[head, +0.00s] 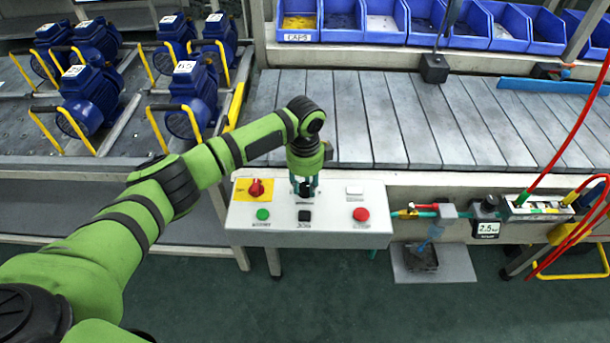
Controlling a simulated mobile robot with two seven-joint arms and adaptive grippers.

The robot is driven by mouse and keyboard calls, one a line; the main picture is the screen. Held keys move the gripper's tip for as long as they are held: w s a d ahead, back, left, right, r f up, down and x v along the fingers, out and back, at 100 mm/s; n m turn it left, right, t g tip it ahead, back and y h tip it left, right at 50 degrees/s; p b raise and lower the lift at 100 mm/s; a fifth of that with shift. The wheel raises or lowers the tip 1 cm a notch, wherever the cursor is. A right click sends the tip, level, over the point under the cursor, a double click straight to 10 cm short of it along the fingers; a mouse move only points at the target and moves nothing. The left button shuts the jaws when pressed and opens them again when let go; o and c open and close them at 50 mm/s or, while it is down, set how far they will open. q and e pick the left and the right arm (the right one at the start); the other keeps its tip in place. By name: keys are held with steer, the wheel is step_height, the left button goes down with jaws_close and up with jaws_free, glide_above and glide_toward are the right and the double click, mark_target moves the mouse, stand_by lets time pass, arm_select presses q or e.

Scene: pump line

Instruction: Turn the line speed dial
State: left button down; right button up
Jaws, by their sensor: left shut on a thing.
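The control box (328,222) is a light grey panel at the front edge of the conveyor. The line speed dial (305,189) is a small black knob at the upper middle of the panel, partly hidden by my fingers. My left gripper (304,186) points down from above and is shut on the dial. A red rotary switch (256,187) on a yellow plate sits left of it. A green button (263,214), a black button (304,215) and a red button (361,214) line the panel's front. My right gripper is not in view.
A grey slatted conveyor (400,120) runs behind the panel. Blue bins (385,22) stand along the back. Several blue pumps (92,97) with yellow handles stand at left.

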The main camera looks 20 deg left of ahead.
arm_select(q)
steer(key=n+p, duration=0.4)
steer(key=shift+d+r+n, duration=0.15)
steer(key=shift+r+n, duration=0.05)
steer(key=shift+n, duration=0.1)
steer(key=n+p, duration=0.4)
steer(key=n, duration=0.1)
steer(key=shift+n, duration=0.3)
steer(key=n+p, duration=0.2)
steer(key=n, duration=0.3)
steer(key=shift+w+f, duration=0.1)
steer(key=shift+w+n+p, duration=0.1)
steer(key=shift+n+p, duration=0.45)
steer(key=shift+n, duration=2.15)
steer(key=c, duration=0.9)
jaws_free()
steer(key=shift+f+g, duration=0.1)
steer(key=shift+g, duration=0.2)
